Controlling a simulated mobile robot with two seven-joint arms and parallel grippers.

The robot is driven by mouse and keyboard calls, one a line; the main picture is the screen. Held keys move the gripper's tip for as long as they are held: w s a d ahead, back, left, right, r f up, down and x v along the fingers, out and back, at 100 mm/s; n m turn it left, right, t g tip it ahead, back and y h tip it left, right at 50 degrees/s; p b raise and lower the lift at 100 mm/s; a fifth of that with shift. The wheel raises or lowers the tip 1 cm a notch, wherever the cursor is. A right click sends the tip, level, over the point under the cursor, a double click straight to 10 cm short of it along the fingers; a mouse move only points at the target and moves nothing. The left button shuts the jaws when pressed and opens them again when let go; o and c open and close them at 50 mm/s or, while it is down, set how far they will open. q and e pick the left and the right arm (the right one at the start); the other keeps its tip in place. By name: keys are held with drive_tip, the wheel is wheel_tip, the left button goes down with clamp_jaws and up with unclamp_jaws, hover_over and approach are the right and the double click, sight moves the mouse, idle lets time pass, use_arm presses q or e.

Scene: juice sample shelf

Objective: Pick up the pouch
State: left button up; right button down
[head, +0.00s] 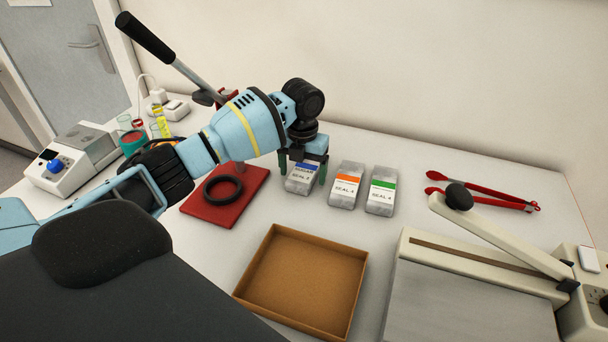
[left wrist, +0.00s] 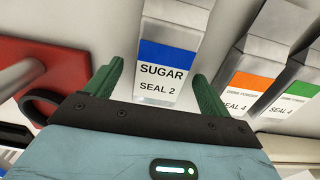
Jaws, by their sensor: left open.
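Three grey-white pouches stand in a row on the table in the head view. The blue-banded pouch (head: 301,179) reads "SUGAR SEAL 2" in the left wrist view (left wrist: 166,68). The orange-banded pouch (head: 346,185) and the green-banded pouch (head: 381,191) are to its right. My left gripper (head: 307,174) is open. Its green fingers (left wrist: 158,85) show on either side of the blue-banded pouch in the left wrist view, with gaps visible between fingers and pouch. Whether they touch it lower down I cannot tell. My right gripper is not in view.
A red press base (head: 240,208) with a black ring and long lever stands left of the pouches. An open cardboard tray (head: 362,262) lies in front. Red tongs (head: 484,190) and a lever sealer (head: 480,245) are at the right. A white lab device (head: 72,158) stands far left.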

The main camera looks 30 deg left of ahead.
sight(303, 174)
use_arm(q)
drive_tip(key=shift+f, duration=0.3)
drive_tip(key=shift+c, duration=0.3)
drive_tip(key=c, duration=1.1)
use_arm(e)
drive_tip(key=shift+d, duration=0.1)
use_arm(q)
drive_tip(key=shift+o, duration=0.2)
drive_tip(key=shift+r, duration=0.1)
